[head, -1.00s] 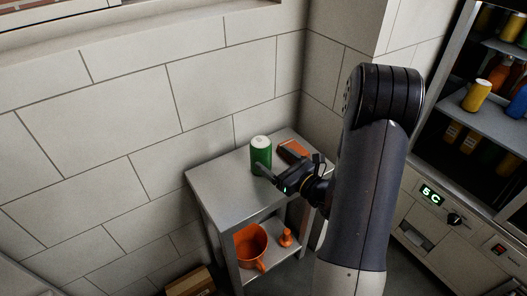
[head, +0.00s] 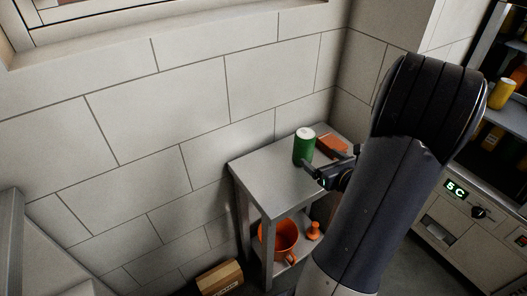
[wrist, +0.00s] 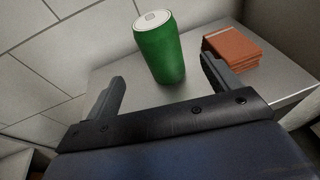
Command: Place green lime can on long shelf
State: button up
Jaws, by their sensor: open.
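The green can (head: 304,147) with a pale top stands upright on a small grey metal table (head: 262,172) against the tiled wall. My gripper (head: 313,176) is at the table's front edge, near the can. In the wrist view my gripper (wrist: 163,90) is open, and the green can (wrist: 160,52) stands just beyond and between the two fingertips, apart from them. I cannot make out lime markings on the can. No long shelf can be identified for certain.
An orange-brown block or stack (head: 332,145) lies right of the can. An orange pot (head: 281,238) and small orange object (head: 313,231) sit on the lower shelf. A cardboard box (head: 219,277) is on the floor. A cooler with yellow cans (head: 501,93) stands at right.

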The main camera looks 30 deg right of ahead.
aim_at(310, 150)
jog(key=shift+s+h, duration=0.15)
jog(key=shift+h, duration=0.15)
jog(key=shift+w, duration=0.25)
jog(key=x, duration=0.4)
jog(key=shift+w+f, duration=0.2)
jog(key=shift+w, duration=0.05)
jog(key=x, duration=0.5)
jog(key=shift+w, duration=0.4)
jog(key=shift+c, duration=0.6)
jog(key=c, duration=1.2)
jog(key=shift+r, duration=0.2)
jog(key=shift+c, duration=0.5)
